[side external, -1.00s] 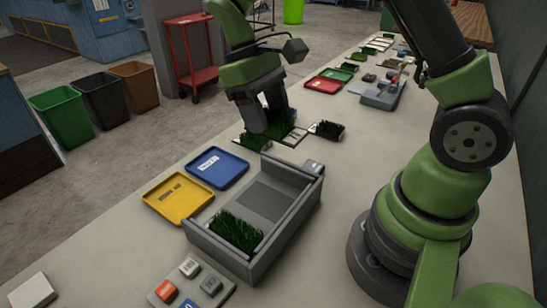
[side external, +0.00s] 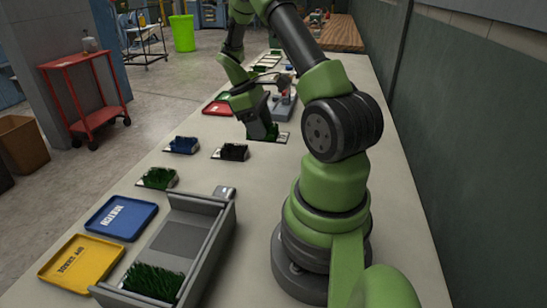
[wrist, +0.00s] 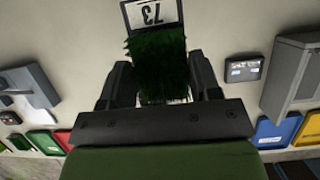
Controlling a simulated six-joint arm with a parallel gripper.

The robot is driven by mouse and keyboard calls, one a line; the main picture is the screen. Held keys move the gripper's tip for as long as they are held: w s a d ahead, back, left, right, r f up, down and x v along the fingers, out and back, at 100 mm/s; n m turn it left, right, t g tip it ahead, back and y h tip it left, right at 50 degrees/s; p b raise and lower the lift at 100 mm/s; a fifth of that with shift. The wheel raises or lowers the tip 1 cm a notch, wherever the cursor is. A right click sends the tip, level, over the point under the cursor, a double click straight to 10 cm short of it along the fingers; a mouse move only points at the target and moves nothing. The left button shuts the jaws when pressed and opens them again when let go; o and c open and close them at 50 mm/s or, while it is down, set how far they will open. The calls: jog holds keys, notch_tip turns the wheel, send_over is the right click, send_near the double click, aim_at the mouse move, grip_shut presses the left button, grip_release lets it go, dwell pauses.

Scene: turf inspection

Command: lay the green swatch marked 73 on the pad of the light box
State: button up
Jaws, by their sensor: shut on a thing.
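My gripper (side external: 262,130) is shut on the green swatch, which also shows between the fingers (wrist: 158,85) in the wrist view. The swatch's white tag reads 73 (wrist: 153,14), and its dark green turf (wrist: 158,60) hangs at the fingers. In the side view the swatch (side external: 281,137) is small and partly hidden by the gripper; its height over the bench is hard to tell. The grey open-sided box (side external: 217,238), seemingly the light box, stands nearer the camera, well apart from my gripper. Its dark grey pad (side external: 178,238) is bare. Another green swatch (side external: 155,280) lies at the box's near end.
A green (side external: 158,178), a blue (side external: 183,145) and a black swatch (side external: 233,152) lie on the bench between box and gripper. A blue tray (side external: 121,218) and a yellow tray (side external: 80,262) lie left of the box. A grey device (side external: 284,103) stands beyond my gripper.

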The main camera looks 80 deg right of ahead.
aim_at(268, 169)
notch_tip(268, 169, down, 10)
jog(key=shift+s+d+r, duration=0.1)
jog(key=shift+s, duration=0.05)
dwell(0.4)
jog(key=o, duration=0.9)
